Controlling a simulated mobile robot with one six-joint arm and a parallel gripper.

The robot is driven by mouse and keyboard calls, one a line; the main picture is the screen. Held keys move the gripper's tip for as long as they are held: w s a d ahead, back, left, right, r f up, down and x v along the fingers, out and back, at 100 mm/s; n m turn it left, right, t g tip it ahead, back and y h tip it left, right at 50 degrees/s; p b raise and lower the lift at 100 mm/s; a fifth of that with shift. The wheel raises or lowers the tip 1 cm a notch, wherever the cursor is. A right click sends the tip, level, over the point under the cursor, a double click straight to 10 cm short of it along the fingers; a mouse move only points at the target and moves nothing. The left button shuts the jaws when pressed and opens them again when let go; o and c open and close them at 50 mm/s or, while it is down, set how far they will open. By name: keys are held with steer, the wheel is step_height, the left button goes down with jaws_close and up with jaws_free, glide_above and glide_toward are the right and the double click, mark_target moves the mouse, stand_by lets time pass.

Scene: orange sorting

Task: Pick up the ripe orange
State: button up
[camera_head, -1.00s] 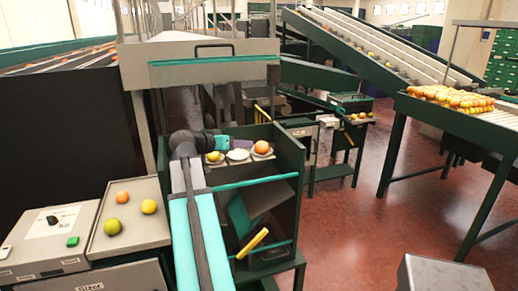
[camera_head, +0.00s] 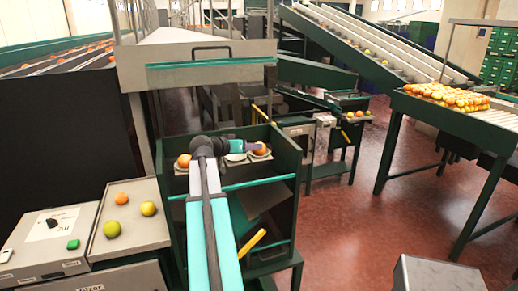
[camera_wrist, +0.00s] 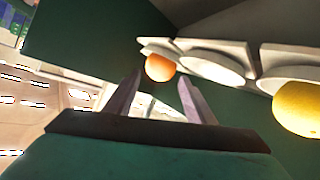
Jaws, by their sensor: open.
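An orange fruit (camera_head: 263,152) sits at the right end of a row of white dishes on the green stand's shelf, partly behind my gripper (camera_head: 254,147). In the wrist view the orange (camera_wrist: 160,68) shows beyond and between the fingertips of my open gripper (camera_wrist: 160,80). Nothing is held, and I cannot tell whether a finger touches it. Beside it is an empty white dish (camera_wrist: 212,67), then a dish with a yellow fruit (camera_wrist: 298,108). In the head view my arm hides the yellow fruit. Another orange fruit (camera_head: 184,161) is at the shelf's left end.
The green stand's side walls (camera_head: 288,160) rise around the shelf. A grey tray (camera_head: 145,235) at the left holds a small orange fruit (camera_head: 121,198) and two yellow-green fruits (camera_head: 112,229). A grey machine with a handle (camera_head: 210,77) stands behind.

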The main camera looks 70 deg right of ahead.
steer(key=shift+p+x, duration=1)
steer(key=shift+x, duration=0.35)
steer(key=shift+p+x, duration=0.45)
steer(key=shift+x, duration=0.85)
steer(key=shift+a+f, duration=0.1)
steer(key=c, duration=0.7)
steer(key=shift+w, duration=0.1)
steer(key=shift+c, duration=0.2)
